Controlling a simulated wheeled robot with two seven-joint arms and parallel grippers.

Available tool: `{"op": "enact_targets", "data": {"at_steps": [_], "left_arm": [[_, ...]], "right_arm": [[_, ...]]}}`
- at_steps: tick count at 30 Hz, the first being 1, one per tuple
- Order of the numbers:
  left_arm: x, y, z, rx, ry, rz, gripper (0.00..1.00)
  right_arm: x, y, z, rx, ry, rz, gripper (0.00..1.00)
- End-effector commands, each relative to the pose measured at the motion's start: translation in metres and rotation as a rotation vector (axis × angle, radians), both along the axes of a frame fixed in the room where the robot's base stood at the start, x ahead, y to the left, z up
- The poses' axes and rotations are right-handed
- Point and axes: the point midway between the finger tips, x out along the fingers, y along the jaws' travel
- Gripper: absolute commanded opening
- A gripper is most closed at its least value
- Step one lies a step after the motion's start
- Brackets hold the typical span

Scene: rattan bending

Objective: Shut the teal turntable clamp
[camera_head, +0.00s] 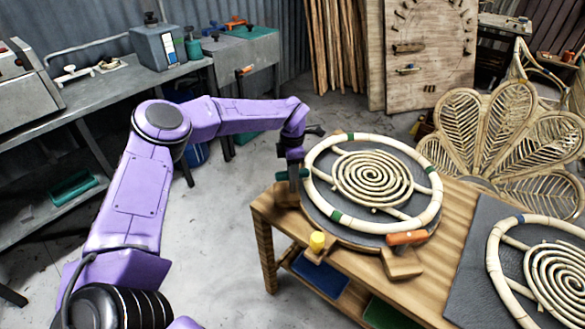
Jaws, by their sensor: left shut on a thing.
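The teal turntable clamp (282,176) is at the left edge of the round turntable (328,232), above a small wooden block. My left gripper (293,168) reaches down over it from above, shut on the teal clamp. The fingers cover part of the clamp, so how far its lever is turned is hard to tell. A rattan ring (432,208) with a spiral (372,178) inside and green bands lies on the turntable. My right gripper is not in view.
An orange clamp (405,238) and a yellow knob (317,240) stand at the turntable's front edge. The wooden table (452,235) also bears a grey mat (462,285) with a second rattan ring and spiral. A large rattan chair back (470,130) stands behind.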

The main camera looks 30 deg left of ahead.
Motion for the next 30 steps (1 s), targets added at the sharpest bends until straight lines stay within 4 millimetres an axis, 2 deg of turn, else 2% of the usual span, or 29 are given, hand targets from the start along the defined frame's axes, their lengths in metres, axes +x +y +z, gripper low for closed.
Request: {"op": "enact_targets", "data": {"at_steps": [9, 24, 25, 26, 27, 30], "left_arm": [[-0.0002, 0.0006, -0.0001, 0.001, 0.001, -0.096, 0.00], [-0.0003, 0.0004, -0.0004, 0.001, 0.001, -0.112, 0.00], [-0.0003, 0.0004, -0.0004, 0.001, 0.001, -0.112, 0.37], [-0.0003, 0.0003, -0.0004, 0.001, 0.001, -0.112, 0.47], [-0.0003, 0.0003, -0.0003, 0.001, 0.001, -0.112, 0.53], [-0.0002, 0.0002, -0.0003, 0.001, 0.001, -0.111, 0.53]], "right_arm": [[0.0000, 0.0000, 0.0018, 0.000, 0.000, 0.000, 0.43], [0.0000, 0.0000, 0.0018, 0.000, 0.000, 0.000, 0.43], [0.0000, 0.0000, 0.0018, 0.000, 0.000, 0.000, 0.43], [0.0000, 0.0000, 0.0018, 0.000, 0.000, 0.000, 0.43], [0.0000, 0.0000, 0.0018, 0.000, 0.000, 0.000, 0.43], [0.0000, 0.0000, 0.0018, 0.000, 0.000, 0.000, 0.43]]}}
